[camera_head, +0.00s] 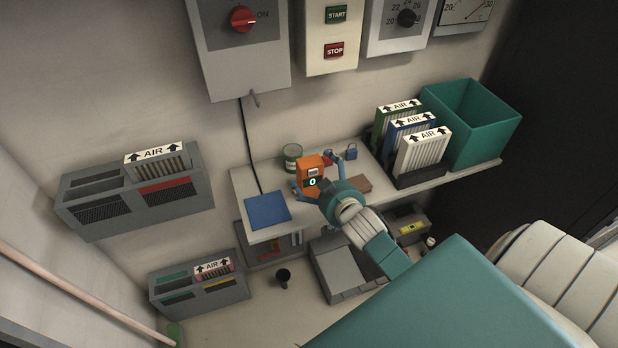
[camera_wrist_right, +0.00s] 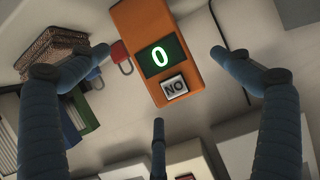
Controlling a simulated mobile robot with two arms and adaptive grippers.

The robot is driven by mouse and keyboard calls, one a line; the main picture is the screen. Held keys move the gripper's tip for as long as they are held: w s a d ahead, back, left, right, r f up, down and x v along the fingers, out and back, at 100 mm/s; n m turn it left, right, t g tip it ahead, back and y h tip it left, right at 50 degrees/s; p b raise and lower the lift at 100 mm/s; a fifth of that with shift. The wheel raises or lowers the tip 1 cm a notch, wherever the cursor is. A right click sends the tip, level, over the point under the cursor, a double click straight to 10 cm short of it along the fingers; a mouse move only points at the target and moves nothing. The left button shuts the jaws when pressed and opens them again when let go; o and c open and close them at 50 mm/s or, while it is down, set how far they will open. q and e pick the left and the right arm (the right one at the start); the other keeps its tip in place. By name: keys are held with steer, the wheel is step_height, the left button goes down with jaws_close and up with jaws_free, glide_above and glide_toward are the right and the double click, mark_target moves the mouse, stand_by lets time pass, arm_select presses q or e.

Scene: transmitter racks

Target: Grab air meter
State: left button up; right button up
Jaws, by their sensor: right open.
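The air meter (camera_head: 309,169) is an orange box with a green display reading 0, standing on the wall shelf (camera_head: 240,184). In the right wrist view the air meter (camera_wrist_right: 147,20) also shows a small label reading NO below the display. My right gripper (camera_head: 313,172) is open in front of it. In the right wrist view my right gripper (camera_wrist_right: 161,52) has one finger on each side of the meter and a third finger below, with visible gaps at both sides. My left gripper is not in view.
Close by on the shelf are a green can (camera_head: 291,158), a blue padlock (camera_head: 351,152), a brown block (camera_head: 355,184) and a blue pad (camera_head: 267,209). AIR filters (camera_head: 421,152) and a teal bin (camera_head: 486,117) stand at the right. Control boxes (camera_head: 240,60) hang above.

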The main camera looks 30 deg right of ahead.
mark_target(317, 176)
steer(key=shift+w+d, duration=0.2)
steer(key=shift+w, duration=0.2)
steer(key=p+x, duration=0.1)
steer(key=x, duration=0.3)
steer(key=shift+d+f, duration=0.1)
steer(key=shift+f, duration=0.15)
steer(key=shift+s, duration=0.1)
steer(key=c, duration=1.4)
steer(key=shift+c, duration=0.2)
steer(key=shift+r, duration=0.15)
